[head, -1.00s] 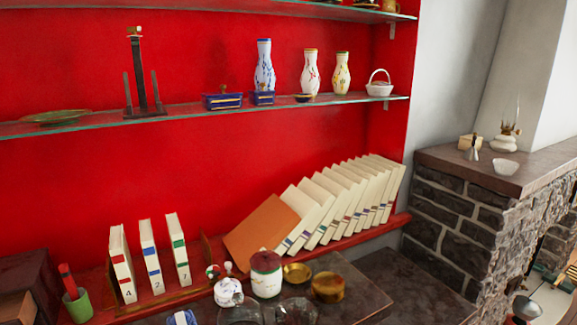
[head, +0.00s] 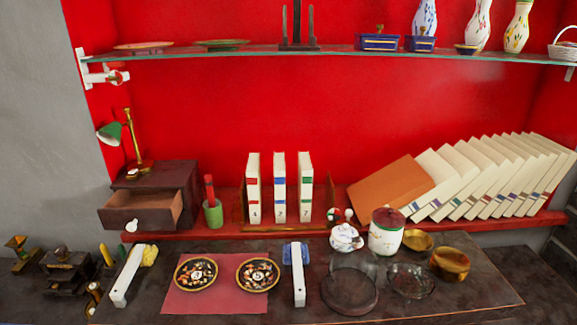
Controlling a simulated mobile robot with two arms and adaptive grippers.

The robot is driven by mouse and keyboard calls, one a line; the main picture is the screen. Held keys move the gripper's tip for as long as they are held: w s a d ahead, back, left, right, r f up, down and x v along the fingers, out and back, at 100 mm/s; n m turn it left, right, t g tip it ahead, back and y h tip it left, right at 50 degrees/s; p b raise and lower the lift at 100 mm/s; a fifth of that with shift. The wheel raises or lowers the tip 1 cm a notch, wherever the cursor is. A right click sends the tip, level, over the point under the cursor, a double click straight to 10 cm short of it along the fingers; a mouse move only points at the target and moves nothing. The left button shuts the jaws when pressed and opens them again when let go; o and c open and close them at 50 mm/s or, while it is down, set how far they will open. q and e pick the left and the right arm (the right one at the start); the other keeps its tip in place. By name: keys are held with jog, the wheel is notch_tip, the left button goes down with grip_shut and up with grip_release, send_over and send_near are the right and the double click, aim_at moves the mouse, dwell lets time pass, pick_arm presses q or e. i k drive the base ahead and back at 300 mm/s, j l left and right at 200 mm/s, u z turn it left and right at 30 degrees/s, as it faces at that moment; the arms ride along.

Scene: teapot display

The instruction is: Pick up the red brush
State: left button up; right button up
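A slim red upright thing (head: 209,187) stands in a small green cup (head: 213,214) on the red ledge, between the open drawer and the numbered books. It is the only red stick-like thing I make out. It is too small to tell whether it is a brush, and its lower part is hidden in the cup. Two white-handled brush-like things lie on the dark table: one with a yellow end (head: 128,277) at the left, one with a blue end (head: 298,277) in the middle. Neither gripper is in view.
A dark cabinet (head: 170,172) with its drawer (head: 143,212) pulled out stands left of the cup. Numbered books (head: 279,190) stand to its right. The table holds a red mat (head: 220,303) with two round dishes, a white lidded jar (head: 386,237) and glass dishes. A glass shelf (head: 350,52) runs above.

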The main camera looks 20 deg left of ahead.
aim_at(208, 183)
jog(key=u, duration=1.3)
jog(key=l+z, duration=0.5)
jog(key=l, duration=0.35)
jog(key=l+z, duration=0.45)
jog(key=l, duration=0.45)
